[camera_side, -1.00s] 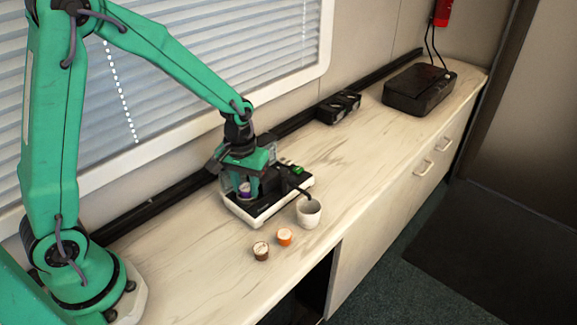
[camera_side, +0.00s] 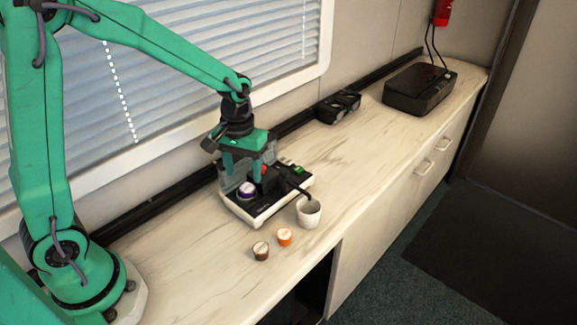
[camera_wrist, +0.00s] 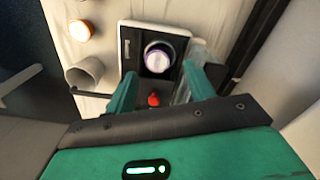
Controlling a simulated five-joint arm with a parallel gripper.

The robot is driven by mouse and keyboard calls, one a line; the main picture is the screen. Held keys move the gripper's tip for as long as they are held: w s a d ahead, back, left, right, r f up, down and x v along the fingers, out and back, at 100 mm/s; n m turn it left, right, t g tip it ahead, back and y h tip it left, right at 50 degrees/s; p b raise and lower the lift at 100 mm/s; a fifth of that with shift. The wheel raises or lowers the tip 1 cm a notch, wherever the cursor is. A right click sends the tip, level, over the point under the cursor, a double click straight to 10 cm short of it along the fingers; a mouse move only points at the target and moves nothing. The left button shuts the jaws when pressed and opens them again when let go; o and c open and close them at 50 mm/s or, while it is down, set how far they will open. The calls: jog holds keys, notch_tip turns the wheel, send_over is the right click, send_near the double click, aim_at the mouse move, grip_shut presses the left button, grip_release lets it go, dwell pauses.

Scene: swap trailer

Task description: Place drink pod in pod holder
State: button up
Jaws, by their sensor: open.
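A purple drink pod with a pale lid (camera_side: 247,187) sits in the round pod holder of the small black and white machine (camera_side: 268,210). In the wrist view the pod (camera_wrist: 158,58) looks upright inside the holder's ring. My gripper (camera_side: 243,172) is just above the pod, with its fingers apart and nothing between them. The wrist view shows both green fingers (camera_wrist: 161,86) spread, with the pod ahead of them and clear of both. How deep the pod sits in the holder is hard to tell.
A white mug (camera_side: 309,212) stands at the machine's front spout. A brown pod (camera_side: 261,250) and an orange pod (camera_side: 284,237) stand on the counter near the front edge. A clear panel on the machine is close to my fingers. A black box (camera_side: 420,88) is far right.

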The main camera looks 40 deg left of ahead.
aim_at(242, 189)
notch_tip(242, 189, up, 7)
jog(key=shift+r, duration=0.2)
dwell(0.7)
jog(key=s+r+m+t, duration=0.2)
jog(key=s+r, duration=0.1)
jog(key=s, duration=0.4)
jog(key=s+a+r+m+t, duration=0.1)
jog(key=s+r+m+t, duration=0.1)
jog(key=s, duration=0.6)
notch_tip(242, 189, up, 2)
jog(key=shift+s+r+m+t, duration=0.1)
jog(key=shift+s+m+t, duration=0.15)
jog(key=shift+t, duration=0.55)
